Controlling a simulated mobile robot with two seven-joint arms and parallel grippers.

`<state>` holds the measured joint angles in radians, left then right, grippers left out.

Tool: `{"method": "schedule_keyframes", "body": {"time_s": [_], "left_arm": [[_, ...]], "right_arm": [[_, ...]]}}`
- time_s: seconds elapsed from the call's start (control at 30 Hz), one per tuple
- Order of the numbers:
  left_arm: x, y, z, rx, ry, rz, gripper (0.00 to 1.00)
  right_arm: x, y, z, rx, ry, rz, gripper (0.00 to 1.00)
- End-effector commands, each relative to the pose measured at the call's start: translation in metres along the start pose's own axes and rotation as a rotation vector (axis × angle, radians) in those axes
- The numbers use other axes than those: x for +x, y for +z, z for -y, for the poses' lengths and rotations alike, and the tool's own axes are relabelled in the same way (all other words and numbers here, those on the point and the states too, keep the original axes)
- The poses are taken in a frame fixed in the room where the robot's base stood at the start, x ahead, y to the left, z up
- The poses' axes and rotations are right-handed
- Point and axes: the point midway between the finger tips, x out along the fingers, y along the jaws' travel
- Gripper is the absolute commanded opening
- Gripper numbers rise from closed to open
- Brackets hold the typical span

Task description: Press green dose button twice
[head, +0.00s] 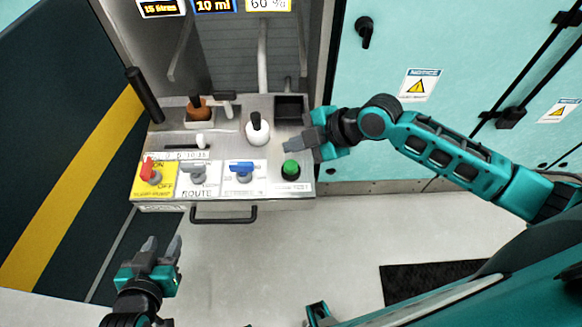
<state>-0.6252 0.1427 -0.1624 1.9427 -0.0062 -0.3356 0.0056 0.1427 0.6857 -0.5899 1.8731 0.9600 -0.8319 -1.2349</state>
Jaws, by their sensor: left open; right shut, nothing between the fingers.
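The green dose button (290,168) sits at the right end of the control panel's front row, on a pale label plate. My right gripper (308,145) is shut and empty. In the picture it is just above and to the right of the button; I cannot tell its height, and I see no contact. My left gripper (162,250) is open and empty, over the floor below the panel's left front edge.
Left of the button are a blue switch (242,167), a grey switch (198,173) and a red switch (149,168). A white bottle (257,130) and a brown bottle (197,108) stand behind. A black handle (223,219) juts from the front.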

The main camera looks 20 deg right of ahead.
Motion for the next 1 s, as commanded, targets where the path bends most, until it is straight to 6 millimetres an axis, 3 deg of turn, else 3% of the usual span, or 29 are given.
{"method": "schedule_keyframes", "body": {"time_s": [0.1,0.3,1.0], "left_arm": [[0.013,0.019,0.000,0.000,0.000,0.000,0.43],[0.020,0.031,-0.001,-0.002,0.001,0.010,0.43],[0.020,0.025,-0.004,-0.002,0.007,-0.001,0.43]], "right_arm": [[0.018,0.013,0.013,0.002,0.001,0.000,0.00],[0.029,0.021,0.021,0.001,0.000,0.001,0.00],[0.029,0.022,0.021,0.001,0.000,0.000,0.00]]}}
